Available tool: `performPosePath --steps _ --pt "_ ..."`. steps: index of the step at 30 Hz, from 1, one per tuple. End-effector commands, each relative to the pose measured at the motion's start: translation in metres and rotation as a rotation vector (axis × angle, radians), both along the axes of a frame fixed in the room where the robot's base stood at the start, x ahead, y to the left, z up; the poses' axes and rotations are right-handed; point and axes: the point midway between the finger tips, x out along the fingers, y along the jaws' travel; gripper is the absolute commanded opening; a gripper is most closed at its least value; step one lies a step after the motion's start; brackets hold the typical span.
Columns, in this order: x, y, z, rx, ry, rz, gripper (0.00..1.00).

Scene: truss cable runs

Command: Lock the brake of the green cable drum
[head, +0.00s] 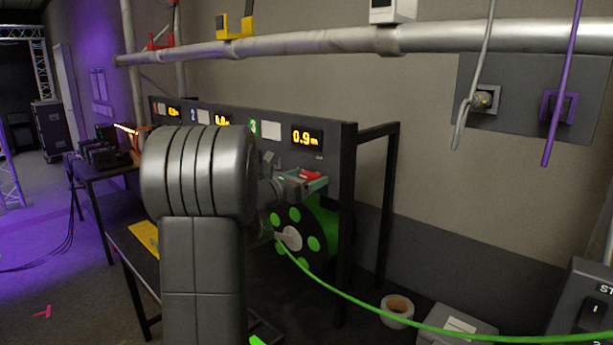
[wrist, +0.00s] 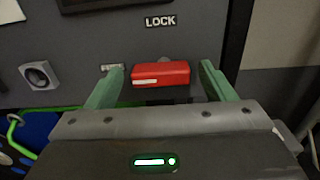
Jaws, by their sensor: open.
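The green cable drum (head: 318,232) hangs in the black rack below a display reading 0.9 m, with a green cable (head: 345,294) running off it to the right. My gripper (head: 303,186) is in front of the rack above the drum. In the wrist view its two green fingers (wrist: 161,72) are open, one on each side of a red brake handle (wrist: 161,73). The handle lies level below a LOCK label (wrist: 160,21). The handle's red also shows at the gripper in the head view (head: 311,174). I cannot tell whether the fingers touch it.
The black rack panel (head: 335,140) carries more displays to the left, partly behind my arm. A rack post (head: 347,230) stands right of the drum. A tape roll (head: 397,308) and a grey box (head: 458,328) lie on the floor. A metal pipe (head: 300,43) crosses above.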

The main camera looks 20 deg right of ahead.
Motion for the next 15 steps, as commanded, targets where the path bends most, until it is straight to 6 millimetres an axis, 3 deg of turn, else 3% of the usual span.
performPosePath --steps 8,12,15 --pt "0.0006 -0.0012 -0.0005 0.000 0.000 0.000 0.74" --pt "0.0006 -0.0012 -0.0005 0.000 0.000 0.000 0.47" --pt "0.0005 -0.0011 -0.0004 0.000 0.000 0.000 0.32"
